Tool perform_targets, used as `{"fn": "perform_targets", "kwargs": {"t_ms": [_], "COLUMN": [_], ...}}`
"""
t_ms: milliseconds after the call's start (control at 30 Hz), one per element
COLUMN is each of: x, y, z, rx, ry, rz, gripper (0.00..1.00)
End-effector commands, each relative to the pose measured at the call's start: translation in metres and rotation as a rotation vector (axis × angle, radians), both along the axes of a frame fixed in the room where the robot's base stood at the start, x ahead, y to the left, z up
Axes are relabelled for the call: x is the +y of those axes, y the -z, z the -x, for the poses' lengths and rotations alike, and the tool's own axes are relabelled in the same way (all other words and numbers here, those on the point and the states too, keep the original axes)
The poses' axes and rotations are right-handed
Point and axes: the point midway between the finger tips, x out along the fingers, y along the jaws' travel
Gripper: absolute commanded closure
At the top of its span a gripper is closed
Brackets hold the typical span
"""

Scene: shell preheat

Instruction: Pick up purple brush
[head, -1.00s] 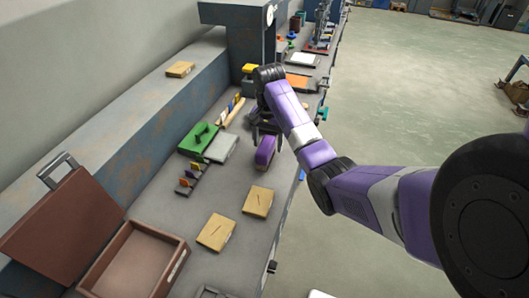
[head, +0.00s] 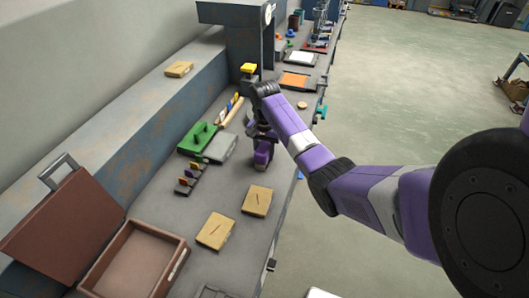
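The purple brush (head: 262,157) is on the grey workbench (head: 205,200), right of the green box. Its near end shows below my gripper; its far part is hidden. My gripper (head: 264,141) points down, right over the brush, at or around its upper part. The fingers are small, dark and partly covered by my wrist, so I cannot tell whether they are open or closed on the brush.
A green box with a grey lid (head: 220,147) is left of the gripper. A small dark rack (head: 188,180) stands nearby. Tan blocks (head: 257,201) lie nearer. An open brown case (head: 135,262) is at the front left. The bench's right edge is close to the brush.

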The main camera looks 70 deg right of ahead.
Motion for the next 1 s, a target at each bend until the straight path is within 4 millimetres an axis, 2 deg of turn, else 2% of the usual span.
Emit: {"fn": "perform_targets", "kwargs": {"t_ms": [333,533,767,1000], "x": [-0.001,-0.001,-0.001,0.0], "y": [-0.002,-0.017,-0.056,-0.11], "z": [-0.001,-0.001,-0.002,0.0], "rx": [-0.001,-0.003,-0.005,-0.001], "ry": [0.0,-0.001,-0.001,0.0], "rz": [0.002,0.003,0.004,0.001], "gripper": [1.0,1.0,1.0,1.0]}}
